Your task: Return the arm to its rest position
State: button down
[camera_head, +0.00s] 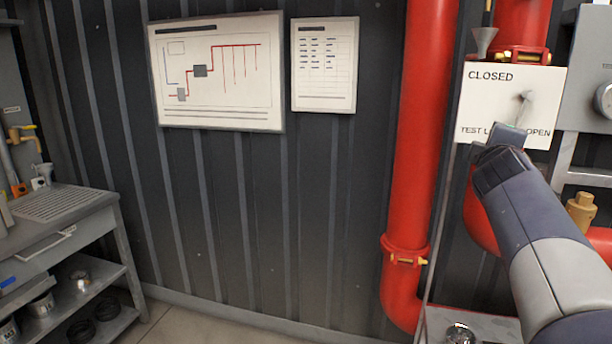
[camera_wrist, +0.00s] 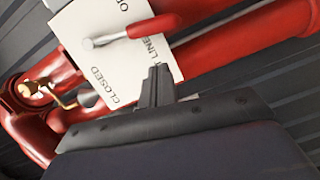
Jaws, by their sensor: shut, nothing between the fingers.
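My arm (camera_head: 550,240) reaches up from the lower right in the head view, toward a white sign plate marked CLOSED, TEST LINE and OPEN (camera_head: 492,98). My gripper (camera_head: 508,133) is in front of the plate's lower edge, over part of its lettering. In the wrist view my gripper (camera_wrist: 158,72) is shut and empty, its fingertips pointing at the plate (camera_wrist: 110,50). A lever with a red handle (camera_wrist: 154,26) shows beyond the fingertips, with a visible gap between. The lever is small and partly hidden in the head view (camera_head: 524,106).
A thick red vertical pipe (camera_head: 425,130) stands left of the plate. A brass fitting (camera_head: 581,211) and a grey box (camera_head: 592,75) are close to my arm on the right. A grey workbench (camera_head: 65,205) is at the left. Open floor lies between bench and pipe.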

jog(key=v, duration=0.7)
jog(key=p+x, duration=0.1)
jog(key=x, duration=0.9)
notch_tip(320, 180, up, 12)
jog(key=w+a+m+y+p, duration=0.2)
jog(key=a+m+y+p, duration=0.1)
jog(key=m+p, duration=1)
jog(key=shift+w+m+y+p, duration=0.3)
jog(key=shift+w+m+p, duration=0.1)
jog(key=shift+p, duration=1.35)
jog(key=shift+f, duration=0.1)
